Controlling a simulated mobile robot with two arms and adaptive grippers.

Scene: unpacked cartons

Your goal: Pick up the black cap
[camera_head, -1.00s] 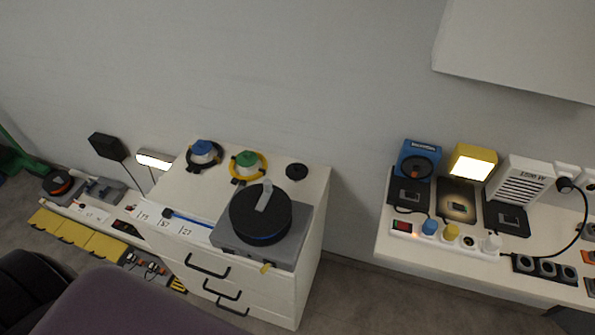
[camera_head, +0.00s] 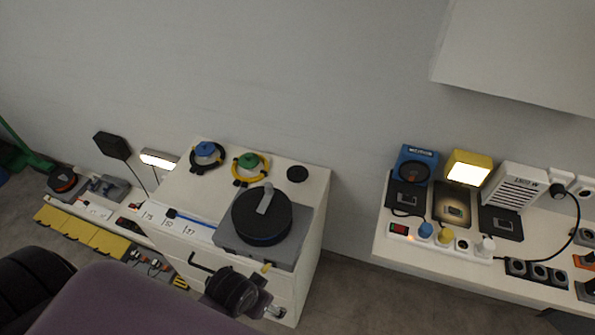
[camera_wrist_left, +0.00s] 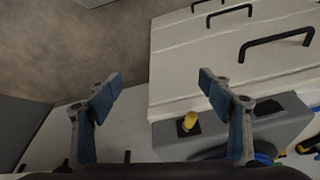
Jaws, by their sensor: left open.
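The black cap (camera_head: 297,174) looks like a small flat black disc. It lies on the white cabinet's top near the back right corner in the head view, and I cannot make it out in the left wrist view. My right gripper is not in view.
On the cabinet (camera_head: 321,190), a grey device (camera_head: 222,236) with a large black disc (camera_head: 249,221) stands in front of the cap. Blue-topped (camera_head: 205,149) and green-topped (camera_head: 248,160) coiled items stand left of it. A white bench (camera_head: 385,247) with devices is at right, across a gap.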

